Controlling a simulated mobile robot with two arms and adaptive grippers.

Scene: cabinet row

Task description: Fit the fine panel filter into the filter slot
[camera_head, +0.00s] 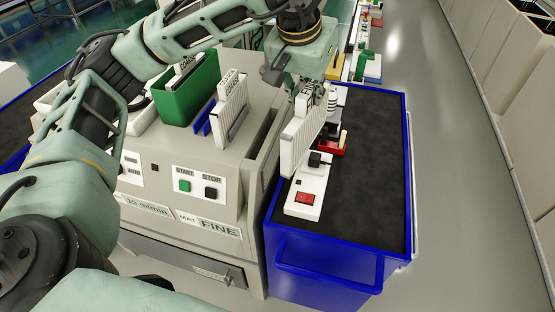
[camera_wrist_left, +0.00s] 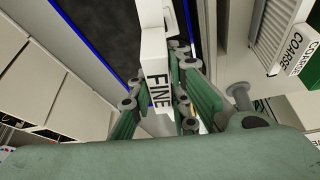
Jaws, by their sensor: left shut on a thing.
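The fine panel filter (camera_head: 303,135) is a white pleated panel, held upright above the left side of the blue trolley. Its FINE label (camera_wrist_left: 158,88) shows in the left wrist view. My left gripper (camera_head: 305,92) is shut on its upper end; the green fingers (camera_wrist_left: 162,108) lie on both sides of it. Another pleated panel (camera_head: 231,112) stands upright on the beige machine, beside a blue piece (camera_head: 204,119). A COARSE-labelled panel (camera_wrist_left: 283,35) shows at the right of the wrist view. My right gripper is out of view.
The beige machine (camera_head: 160,160) has START and STOP buttons and a FINE sign (camera_head: 219,228).

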